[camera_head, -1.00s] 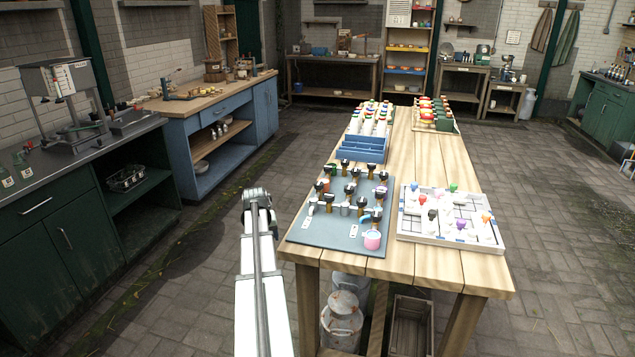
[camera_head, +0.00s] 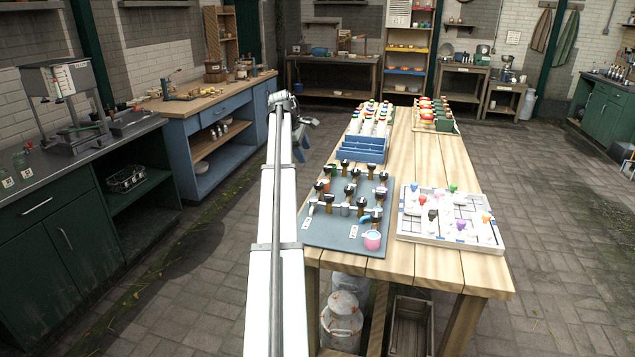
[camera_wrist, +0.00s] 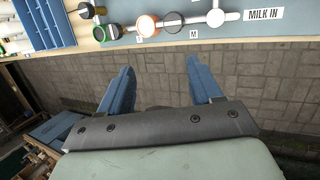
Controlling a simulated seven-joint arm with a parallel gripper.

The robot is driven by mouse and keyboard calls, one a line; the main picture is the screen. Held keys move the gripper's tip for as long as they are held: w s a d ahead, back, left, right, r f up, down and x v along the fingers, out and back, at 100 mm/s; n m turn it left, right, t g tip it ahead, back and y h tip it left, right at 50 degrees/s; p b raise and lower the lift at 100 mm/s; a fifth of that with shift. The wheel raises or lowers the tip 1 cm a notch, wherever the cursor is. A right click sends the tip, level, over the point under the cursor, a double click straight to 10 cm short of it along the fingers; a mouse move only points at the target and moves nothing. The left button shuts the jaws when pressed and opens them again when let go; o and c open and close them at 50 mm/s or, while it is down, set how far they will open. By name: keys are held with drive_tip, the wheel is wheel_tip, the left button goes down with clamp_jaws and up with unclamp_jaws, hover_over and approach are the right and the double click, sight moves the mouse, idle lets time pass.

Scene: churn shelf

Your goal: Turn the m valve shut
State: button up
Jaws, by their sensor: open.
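The grey-blue valve board (camera_head: 325,228) lies on the near left part of the wooden table, with several dark-knobbed valves on pipes.
A blue divided rack (camera_head: 362,150) with bottles stands behind the board. A white tray (camera_head: 430,236) with coloured pieces lies to its right. Open floor lies left of the table.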

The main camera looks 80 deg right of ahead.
sight(319, 184)
drive_tip(key=s+f+n, duration=0.1)
drive_tip(key=f+n, duration=0.2)
drive_tip(key=f, duration=0.1)
drive_tip(key=s+d+f+n, duration=0.1)
drive_tip(key=s+f+n, duration=0.1)
drive_tip(key=f+n, duration=0.1)
drive_tip(key=s+d+f+n, duration=0.1)
drive_tip(key=f+n, duration=0.1)
drive_tip(key=f, duration=0.4)
drive_tip(key=shift+s+d+n+g+y, duration=0.15)
drive_tip(key=shift+s+n+g+y, duration=0.15)
drive_tip(key=shift+s+n+y, duration=0.1)
drive_tip(key=shift+c, duration=0.4)
drive_tip(key=c, duration=1)
drive_tip(key=shift+o, duration=0.2)
